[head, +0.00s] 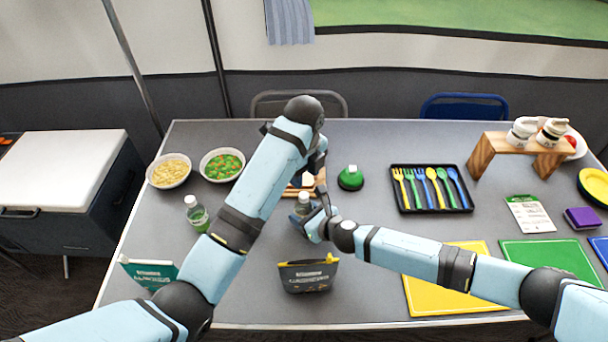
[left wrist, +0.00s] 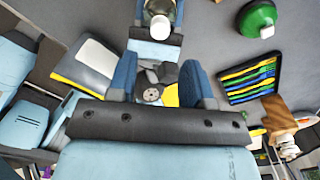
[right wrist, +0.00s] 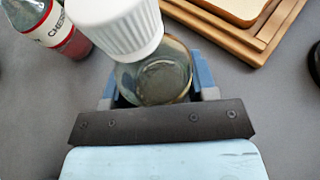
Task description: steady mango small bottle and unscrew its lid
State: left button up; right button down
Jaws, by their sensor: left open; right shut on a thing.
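A small clear glass bottle with a white ribbed lid stands in the middle of the table; its lid (right wrist: 118,25) and glass body (right wrist: 155,78) fill the middle of the right wrist view. No label shows on it. The bottle also shows in the head view (head: 303,202) and at the top of the left wrist view (left wrist: 160,20). My right gripper (head: 318,226) is shut around its body from the near right side. The lid is on the bottle. My left gripper (left wrist: 160,78) is open and empty, above and apart from the bottle; its fingertips are mostly hidden in the head view.
A bottle with a red cherry label (right wrist: 65,30) stands close by. A wooden board (right wrist: 265,35) with bread lies behind. A green-labelled bottle (head: 196,214), a dark pouch (head: 308,275), a green domed object (head: 350,179) and a cutlery tray (head: 431,209) surround the spot.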

aim_at(304, 195)
pick_arm(q)
notch_tip(304, 195, down, 7)
dwell(0.3)
jog(key=shift+c, duration=0.2)
grip_shut()
jog(key=shift+o, duration=0.6)
grip_release()
jog(key=shift+r, duration=0.1)
jog(key=shift+r, duration=2.15)
pick_arm(e)
jog(key=shift+c, duration=1.7)
grip_release()
